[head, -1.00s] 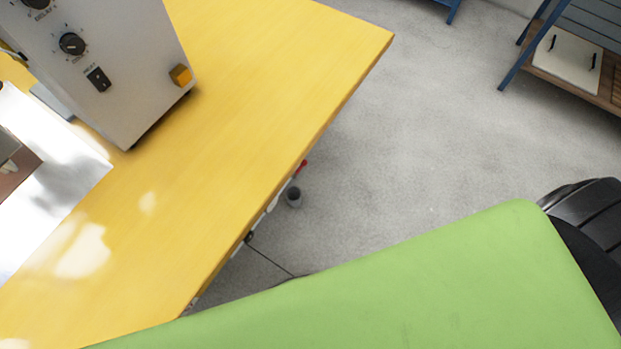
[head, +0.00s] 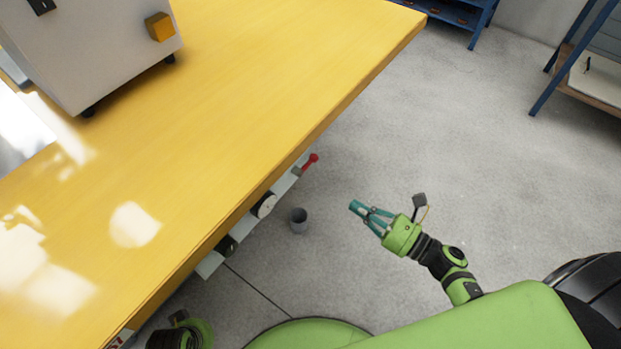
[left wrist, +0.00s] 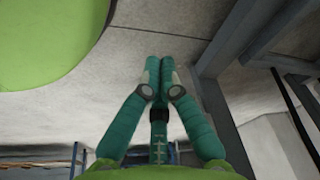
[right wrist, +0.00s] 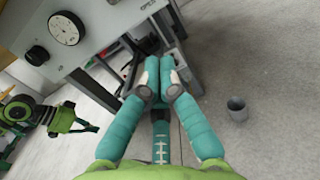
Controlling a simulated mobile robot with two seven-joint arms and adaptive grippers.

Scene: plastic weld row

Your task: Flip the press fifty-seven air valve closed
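The air valve's red handle (head: 308,162) sticks out from a pale panel (head: 210,264) under the yellow bench's front edge in the head view. My right gripper (head: 355,207) is below and right of the handle, clear of it, in free air. In the right wrist view its teal fingers (right wrist: 153,70) are together with nothing between them. I cannot make out the red handle there. My left gripper (left wrist: 160,65) shows in the left wrist view with fingers together and empty; the head view shows only part of the left arm at the bottom.
The panel also carries a round gauge (head: 264,205) and a black knob (right wrist: 37,55). The yellow bench (head: 250,110) holds a grey machine (head: 95,50). A grey bin (head: 298,220) stands on the floor below. Open floor lies right of the bench.

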